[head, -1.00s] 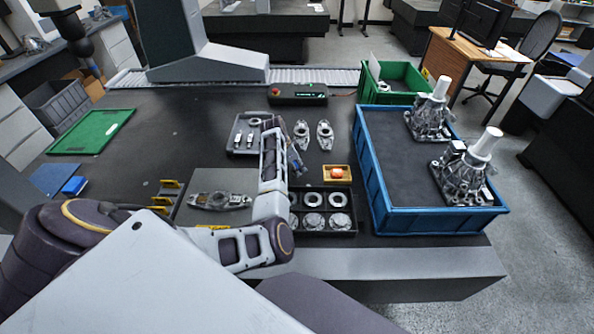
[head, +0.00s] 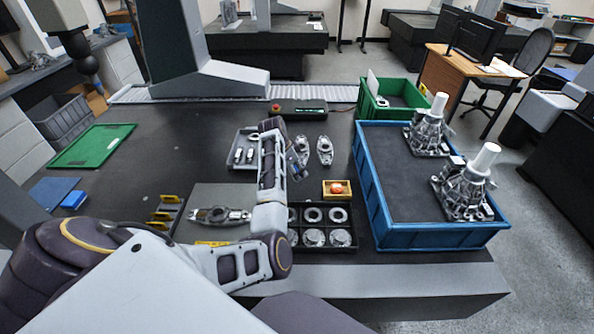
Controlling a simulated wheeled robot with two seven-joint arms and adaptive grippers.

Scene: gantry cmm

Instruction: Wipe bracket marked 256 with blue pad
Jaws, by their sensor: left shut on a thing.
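Two grey metal brackets lie side by side on the dark table, past the middle: a left bracket (head: 301,147) and a right bracket (head: 324,150). A third bracket (head: 220,215) lies on a grey plate at the near left. No number is legible on any of them. My left gripper (head: 298,171) is at the near end of the left bracket and appears shut on it; my forearm partly hides the contact. The blue pad (head: 74,199) lies at the table's left side, beside a flat blue mat (head: 50,190). My right gripper is out of view.
A small yellow tray (head: 336,196) with an orange thing and a black sectioned tray (head: 322,246) of round parts stand near my forearm. A grey tray (head: 232,163) is behind it. A large blue crate (head: 425,238) stands right. Table is clear at centre left.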

